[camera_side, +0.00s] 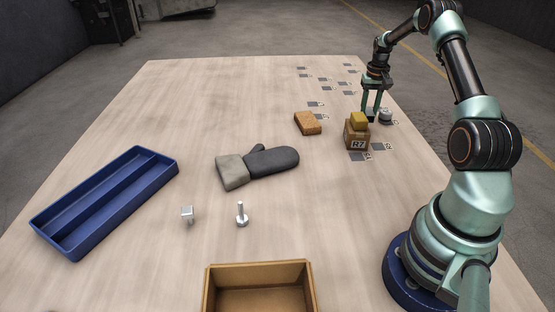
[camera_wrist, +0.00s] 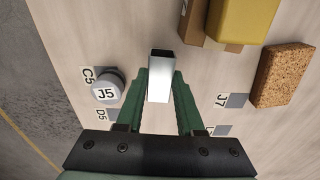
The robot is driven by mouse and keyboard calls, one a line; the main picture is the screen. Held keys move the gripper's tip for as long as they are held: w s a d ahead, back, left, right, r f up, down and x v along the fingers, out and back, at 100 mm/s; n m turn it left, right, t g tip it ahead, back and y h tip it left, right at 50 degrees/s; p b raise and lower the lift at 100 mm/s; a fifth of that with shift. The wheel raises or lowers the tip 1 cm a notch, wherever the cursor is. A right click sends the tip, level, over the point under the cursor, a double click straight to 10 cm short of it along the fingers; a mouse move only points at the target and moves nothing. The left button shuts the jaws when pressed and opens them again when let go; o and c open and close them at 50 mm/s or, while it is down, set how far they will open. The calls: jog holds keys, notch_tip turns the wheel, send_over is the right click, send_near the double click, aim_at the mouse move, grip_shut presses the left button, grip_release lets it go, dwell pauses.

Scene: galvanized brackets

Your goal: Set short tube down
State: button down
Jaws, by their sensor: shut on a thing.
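The short tube (camera_wrist: 161,76) is a bright metal square-section piece, seen between my gripper's green fingers in the wrist view. My gripper (camera_wrist: 160,84) is shut on it. In the side view my gripper (camera_side: 371,114) points down at the far right of the table, behind the cardboard box marked R7 (camera_side: 357,140). The tube is too small and hidden to make out there. I cannot tell whether the tube touches the table.
A yellow block (camera_side: 359,121) sits on the R7 box.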

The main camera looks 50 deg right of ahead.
aim_at(369, 111)
jog(key=shift+f, duration=1.65)
jog(key=shift+f, duration=0.1)
jog(key=c, duration=0.5)
grip_release()
jog(key=shift+c, duration=0.2)
